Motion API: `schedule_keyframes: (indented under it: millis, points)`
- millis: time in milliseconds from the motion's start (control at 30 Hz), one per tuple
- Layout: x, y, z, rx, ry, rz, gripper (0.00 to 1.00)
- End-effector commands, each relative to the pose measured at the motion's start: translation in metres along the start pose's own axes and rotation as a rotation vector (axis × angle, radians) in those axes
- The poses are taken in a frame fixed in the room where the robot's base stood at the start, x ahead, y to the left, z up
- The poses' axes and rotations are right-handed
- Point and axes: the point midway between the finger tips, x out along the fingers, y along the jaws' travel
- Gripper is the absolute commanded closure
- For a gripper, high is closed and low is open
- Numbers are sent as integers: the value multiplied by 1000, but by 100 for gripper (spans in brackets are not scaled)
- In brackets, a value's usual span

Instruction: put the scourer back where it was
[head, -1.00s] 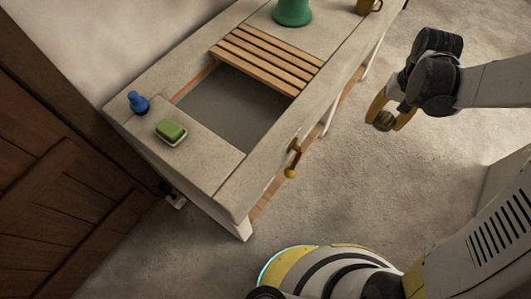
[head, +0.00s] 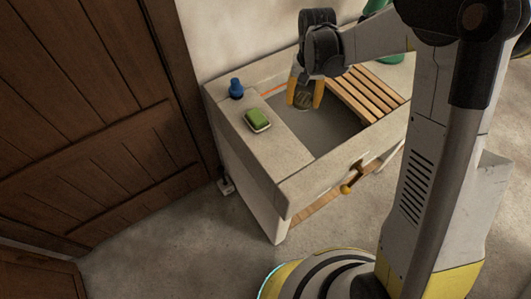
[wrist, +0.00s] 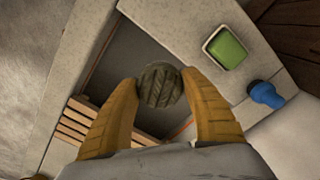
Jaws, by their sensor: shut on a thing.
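My gripper (head: 304,94) has yellow fingers and is shut on the scourer (head: 303,100), a round, dark olive-grey pad with a ridged face. In the wrist view the scourer (wrist: 160,86) sits between the two fingertips. My gripper holds it above the sink basin (head: 325,128), which is a grey recess in the pale counter (head: 289,150). I cannot tell how high above the basin floor it is. The basin also shows behind the scourer in the wrist view (wrist: 120,58).
A green block in a white dish (head: 257,120) and a blue bottle (head: 236,89) stand on the counter left of the basin. A slatted wooden rack (head: 367,92) covers the basin's right part. A green vessel (head: 391,57) stands behind it. A brass tap-like fitting (head: 347,188) is on the front.

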Motion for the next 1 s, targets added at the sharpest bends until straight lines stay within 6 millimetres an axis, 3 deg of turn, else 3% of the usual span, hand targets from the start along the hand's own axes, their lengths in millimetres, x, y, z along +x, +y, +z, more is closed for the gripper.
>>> schedule_keyframes:
  millis: [167, 400, 600, 800, 1000]
  points:
    - [9, -9, 12, 3, 0, 0, 80]
    - [46, -24, 69, 1, 0, 0, 80]
    - [66, -33, 103, 2, 0, 0, 80]
    - [74, -35, 112, 4, 0, 0, 80]
    - [106, -35, 111, 4, 0, 0, 80]
